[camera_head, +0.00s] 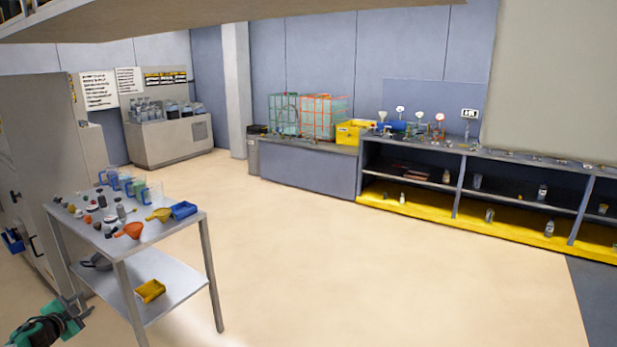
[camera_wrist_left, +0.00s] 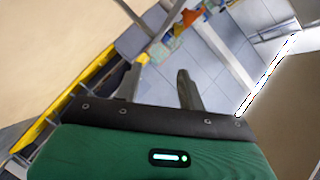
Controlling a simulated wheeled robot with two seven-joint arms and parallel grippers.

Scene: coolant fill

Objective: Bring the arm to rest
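My left gripper (camera_head: 72,308) is at the bottom left of the head view, beside the near left side of a metal cart (camera_head: 170,283). My right gripper is in neither view.
A tall grey cabinet (camera_head: 45,130) stands left. Open floor (camera_head: 350,270) lies to the right.

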